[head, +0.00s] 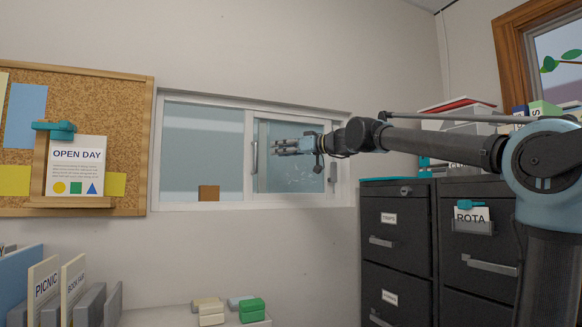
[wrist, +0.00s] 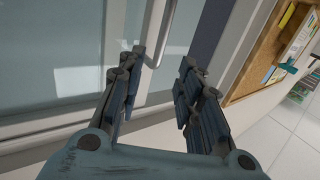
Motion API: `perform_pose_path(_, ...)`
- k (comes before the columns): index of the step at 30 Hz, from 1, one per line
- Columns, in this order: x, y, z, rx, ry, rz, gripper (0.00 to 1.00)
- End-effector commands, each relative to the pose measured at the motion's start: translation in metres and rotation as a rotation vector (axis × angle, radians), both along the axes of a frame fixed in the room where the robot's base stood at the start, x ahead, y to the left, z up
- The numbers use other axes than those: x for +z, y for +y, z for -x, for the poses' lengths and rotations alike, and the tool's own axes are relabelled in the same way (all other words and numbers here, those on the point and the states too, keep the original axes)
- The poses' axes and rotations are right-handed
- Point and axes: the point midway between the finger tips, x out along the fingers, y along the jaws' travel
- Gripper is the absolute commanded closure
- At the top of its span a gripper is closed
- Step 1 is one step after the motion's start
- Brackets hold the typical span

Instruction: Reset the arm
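My gripper (head: 279,147) is stretched out at mid-height in front of the sliding window (head: 205,130), pointing left. In the wrist view my gripper (wrist: 162,68) has its two dark jointed fingers apart, with nothing between them. The window's pale handle (wrist: 167,36) shows beyond the fingertips, apart from them as far as I can tell. In the head view the handle (head: 254,158) is just left of my fingers. My arm reaches in from the right, above the filing cabinets.
Dark filing cabinets (head: 396,249) stand below my arm, with trays and boxes (head: 460,115) on top. A corkboard (head: 110,100) with a small ledge hangs at left. Card holders (head: 75,285) and coloured blocks (head: 252,308) are low in front. The wall around the window is clear.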

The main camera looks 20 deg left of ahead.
Motion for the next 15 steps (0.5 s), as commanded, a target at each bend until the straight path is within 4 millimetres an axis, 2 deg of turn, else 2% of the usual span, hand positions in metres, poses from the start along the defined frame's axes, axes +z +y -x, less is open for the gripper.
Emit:
perform_pose_path(5, 0.000, 0.000, 0.000, 0.000, 0.000, 0.001, 0.67)
perform_pose_path(8, -0.008, -0.007, 0.001, 0.000, 0.007, 0.012, 0.67)
perform_pose_path(11, -0.031, -0.027, 0.004, -0.002, 0.030, 0.049, 0.67)
perform_pose_path(14, -0.072, -0.059, 0.010, -0.010, 0.077, 0.114, 0.67)
perform_pose_path(15, -0.092, -0.074, 0.014, -0.017, 0.101, 0.147, 0.67)
